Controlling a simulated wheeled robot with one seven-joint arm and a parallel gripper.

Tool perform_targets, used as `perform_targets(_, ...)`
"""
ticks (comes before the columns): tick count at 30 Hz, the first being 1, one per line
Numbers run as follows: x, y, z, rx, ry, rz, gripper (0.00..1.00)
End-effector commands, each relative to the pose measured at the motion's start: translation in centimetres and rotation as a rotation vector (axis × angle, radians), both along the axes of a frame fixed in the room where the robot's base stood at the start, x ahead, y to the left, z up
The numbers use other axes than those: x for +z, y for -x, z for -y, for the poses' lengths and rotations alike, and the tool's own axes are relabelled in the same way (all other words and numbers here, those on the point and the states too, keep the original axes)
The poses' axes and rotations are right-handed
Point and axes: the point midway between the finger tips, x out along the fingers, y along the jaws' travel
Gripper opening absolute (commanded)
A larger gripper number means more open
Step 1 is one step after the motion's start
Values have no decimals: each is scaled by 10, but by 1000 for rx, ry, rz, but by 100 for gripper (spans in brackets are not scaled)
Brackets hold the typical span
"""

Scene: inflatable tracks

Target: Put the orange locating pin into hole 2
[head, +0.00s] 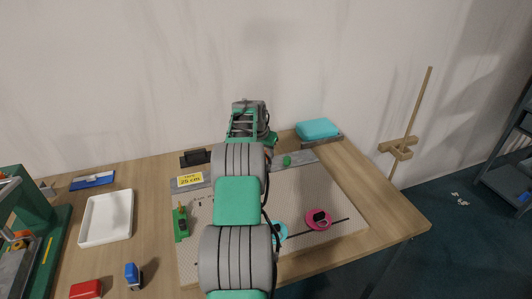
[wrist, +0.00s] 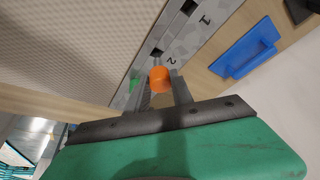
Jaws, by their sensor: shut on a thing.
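The orange locating pin (wrist: 160,80) is between the fingertips of my gripper (wrist: 160,92) in the wrist view; the gripper is shut on it. A grey bar (wrist: 215,10) with printed numbers 1 and 2 and dark holes runs diagonally ahead. Whether the pin's lower end touches the bar is hidden. In the head view, my arm covers the bar's middle (head: 300,158), and the pin and fingertips are hidden.
A green knob (head: 287,160) stands on the bar, right of my arm. A blue tray-like piece (wrist: 245,50) lies beside the bar. A pegboard (head: 335,195), a pink ring (head: 318,219), a teal box (head: 318,129) and a white tray (head: 106,217) are on the table.

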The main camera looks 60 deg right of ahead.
Motion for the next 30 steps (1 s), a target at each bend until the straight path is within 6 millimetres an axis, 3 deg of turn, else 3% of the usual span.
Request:
perform_targets(21, -35, 0, 0, 0, 0, 0, 0)
perform_targets(30, -40, 0, 0, 0, 0, 0, 0)
